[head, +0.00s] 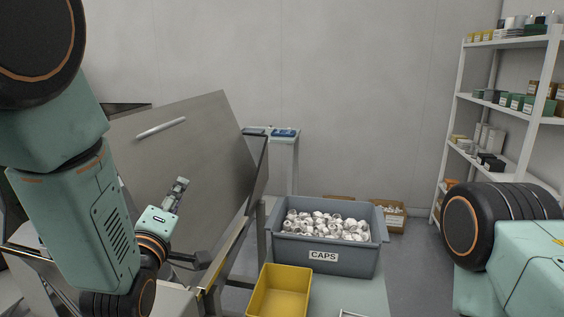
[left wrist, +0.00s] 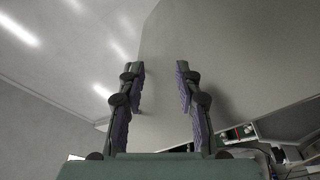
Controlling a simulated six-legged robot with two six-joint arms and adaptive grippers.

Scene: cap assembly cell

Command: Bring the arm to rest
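My left arm comes in from the left in the head view, with green links and black joints. My left gripper (head: 179,187) points up in front of a large tilted grey panel (head: 205,120). In the left wrist view its two fingers stand apart with nothing between them, so the gripper (left wrist: 158,75) is open and empty. The grey panel (left wrist: 230,60) shows behind the fingers there. Of my right arm, only a green link and black joint show at the right edge of the head view; its gripper is not in view.
A grey bin (head: 290,249) labelled CAPS holds many white caps. A yellow bin (head: 262,297) stands in front of it. A cardboard box (head: 395,224) lies behind, and a white shelf (head: 455,110) with boxes stands at right. A metal frame edge (head: 229,262) is near my left arm.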

